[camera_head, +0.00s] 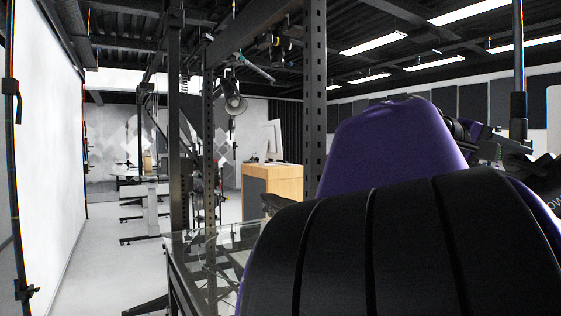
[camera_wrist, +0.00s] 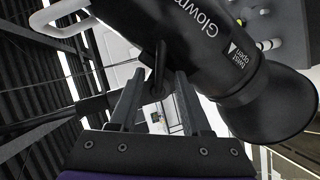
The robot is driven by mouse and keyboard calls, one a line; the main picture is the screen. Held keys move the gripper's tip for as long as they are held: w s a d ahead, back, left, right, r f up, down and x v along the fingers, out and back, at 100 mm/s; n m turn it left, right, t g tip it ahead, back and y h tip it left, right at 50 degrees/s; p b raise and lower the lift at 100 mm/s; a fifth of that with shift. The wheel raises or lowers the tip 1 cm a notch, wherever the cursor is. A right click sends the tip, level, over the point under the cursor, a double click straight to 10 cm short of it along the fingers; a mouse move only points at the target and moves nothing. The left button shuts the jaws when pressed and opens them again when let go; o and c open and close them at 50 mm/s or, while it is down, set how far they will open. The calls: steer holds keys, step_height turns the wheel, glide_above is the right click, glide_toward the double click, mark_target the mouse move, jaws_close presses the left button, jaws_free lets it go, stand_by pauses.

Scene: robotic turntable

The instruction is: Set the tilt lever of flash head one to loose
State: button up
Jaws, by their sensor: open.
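The black flash head (camera_wrist: 215,60) fills the upper right of the wrist view, with white lettering beginning "Glow" and "twist open" on its side. A dark lever-like piece (camera_wrist: 159,72) hangs below it. My gripper (camera_wrist: 160,78) is open, its two grey fingers on either side of this piece; I cannot tell whether they touch it. In the head view, a part of the flash head (camera_head: 549,180) shows at the right edge beside a dark stand pole (camera_head: 519,60). My purple and black arm hides my gripper and the lever there.
A glass-topped table (camera_head: 205,238) stands left of my arm in the head view, close to a perforated metal upright (camera_head: 315,80). A wooden cabinet (camera_head: 270,185) is behind. The pale floor (camera_head: 95,260) at left is mostly clear. A white handle (camera_wrist: 55,18) shows in the wrist view.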

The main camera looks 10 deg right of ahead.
steer(key=shift+d+f, duration=0.1)
steer(key=shift+d, duration=0.3)
jaws_close()
stand_by(1.3)
